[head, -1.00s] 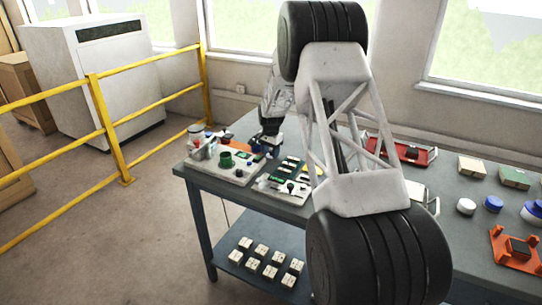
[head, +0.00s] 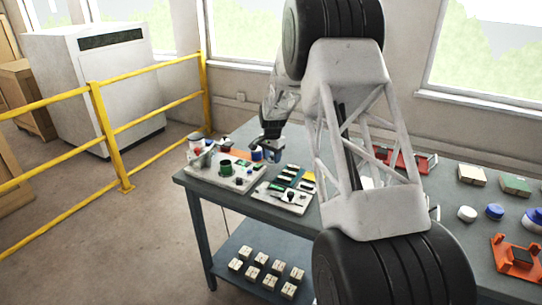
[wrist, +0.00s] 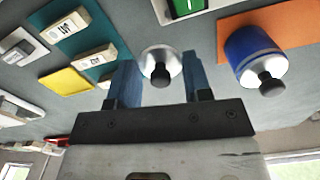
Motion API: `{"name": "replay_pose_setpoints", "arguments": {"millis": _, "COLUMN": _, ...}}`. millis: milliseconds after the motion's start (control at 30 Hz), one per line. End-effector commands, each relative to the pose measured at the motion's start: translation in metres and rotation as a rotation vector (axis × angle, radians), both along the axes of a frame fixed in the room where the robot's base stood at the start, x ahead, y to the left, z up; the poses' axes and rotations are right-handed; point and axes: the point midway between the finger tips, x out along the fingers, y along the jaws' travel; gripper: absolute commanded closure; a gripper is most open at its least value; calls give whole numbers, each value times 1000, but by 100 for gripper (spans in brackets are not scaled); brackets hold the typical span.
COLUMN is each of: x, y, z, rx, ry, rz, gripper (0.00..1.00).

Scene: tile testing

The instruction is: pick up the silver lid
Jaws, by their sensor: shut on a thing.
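The silver lid (wrist: 161,62), round with a black knob, sits between the two blue fingers of my gripper (wrist: 160,76) in the wrist view. My gripper is shut on it. A blue canister (wrist: 254,50) with a silver top and black knob stands on an orange mat (wrist: 285,28) to the right, apart from my fingers. In the head view my gripper (head: 272,150) is over the back left part of the workbench (head: 245,205), just right of the blue canister (head: 257,153). The lid is too small to make out there.
A white board with a green cup (head: 225,167) and a white board with dark parts (head: 285,196) lie near the bench's front left. Green strips (head: 291,177) lie close to my gripper. An orange holder (head: 517,257) is far right. A yellow railing (head: 110,130) stands left.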

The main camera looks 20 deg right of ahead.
Motion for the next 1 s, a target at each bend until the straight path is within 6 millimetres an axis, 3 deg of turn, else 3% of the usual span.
{"name": "replay_pose_setpoints", "arguments": {"millis": 600, "x": -94, "y": 14, "z": 9, "rx": 0, "ry": 0, "rz": 0, "gripper": 77}}
{"name": "replay_pose_setpoints", "arguments": {"millis": 1000, "x": -122, "y": 18, "z": 11, "rx": 0, "ry": 0, "rz": 0, "gripper": 77}}
